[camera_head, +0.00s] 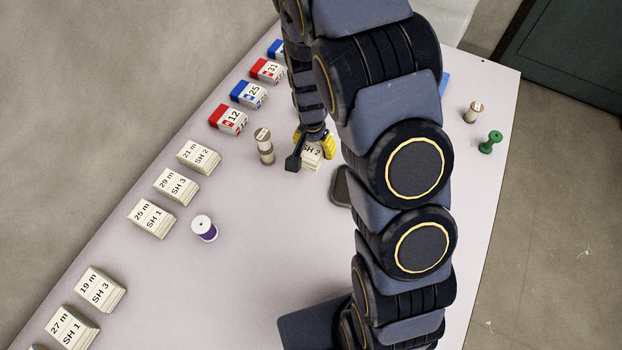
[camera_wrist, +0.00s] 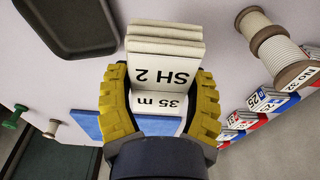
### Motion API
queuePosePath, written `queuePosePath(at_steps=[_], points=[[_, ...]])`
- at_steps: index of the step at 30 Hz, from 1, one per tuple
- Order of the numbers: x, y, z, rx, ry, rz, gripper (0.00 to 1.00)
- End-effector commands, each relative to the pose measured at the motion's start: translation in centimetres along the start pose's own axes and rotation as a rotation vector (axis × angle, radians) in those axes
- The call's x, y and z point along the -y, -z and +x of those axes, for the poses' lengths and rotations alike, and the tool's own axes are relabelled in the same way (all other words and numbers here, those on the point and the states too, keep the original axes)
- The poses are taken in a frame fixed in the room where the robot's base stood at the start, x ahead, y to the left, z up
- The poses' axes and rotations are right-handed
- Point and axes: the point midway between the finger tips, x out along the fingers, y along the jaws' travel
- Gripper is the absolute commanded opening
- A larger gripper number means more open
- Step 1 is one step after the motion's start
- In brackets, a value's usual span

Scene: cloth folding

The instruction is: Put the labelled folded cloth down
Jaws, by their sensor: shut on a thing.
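The labelled folded cloth (camera_wrist: 160,72) is a white layered stack marked "SH 2" and "35 m". In the wrist view it sits between the two yellow fingers of my gripper (camera_wrist: 160,108), which are shut on its sides. In the head view the cloth (camera_head: 311,156) shows only in part, and my gripper (camera_head: 314,145) and arm cover the rest. It is over the middle of the pale table (camera_head: 270,250). I cannot tell whether its underside touches the table.
Labelled cloth stacks (camera_head: 199,157) line the left edge, with red and blue labelled packs (camera_head: 228,119) beyond them. A purple spool (camera_head: 204,228) is nearer. A dark tray (camera_head: 341,187) lies close right. Green spool (camera_head: 490,142) stands far right.

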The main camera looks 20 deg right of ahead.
Motion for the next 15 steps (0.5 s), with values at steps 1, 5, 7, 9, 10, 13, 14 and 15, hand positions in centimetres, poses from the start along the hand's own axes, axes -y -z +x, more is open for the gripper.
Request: queuePosePath(at_steps=[1, 5, 7, 9, 10, 13, 14, 15], points=[[-0.1, -0.2, 0.9, 0.004, -0.003, -0.001, 0.25], [0.0, -0.4, 2.7, 0.003, -0.002, -0.003, 0.25], [0.0, -0.5, 3.2, 0.003, -0.002, -0.003, 0.25], [-0.1, -0.6, 3.9, 0.004, -0.002, -0.003, 0.25], [-0.1, -0.6, 4.2, 0.004, -0.003, -0.003, 0.25], [-0.1, -0.8, 5.6, 0.003, -0.002, -0.003, 0.25], [0.0, -0.8, 5.9, 0.002, -0.001, -0.003, 0.25], [0.0, -0.8, 6.3, 0.002, -0.001, -0.003, 0.25]])
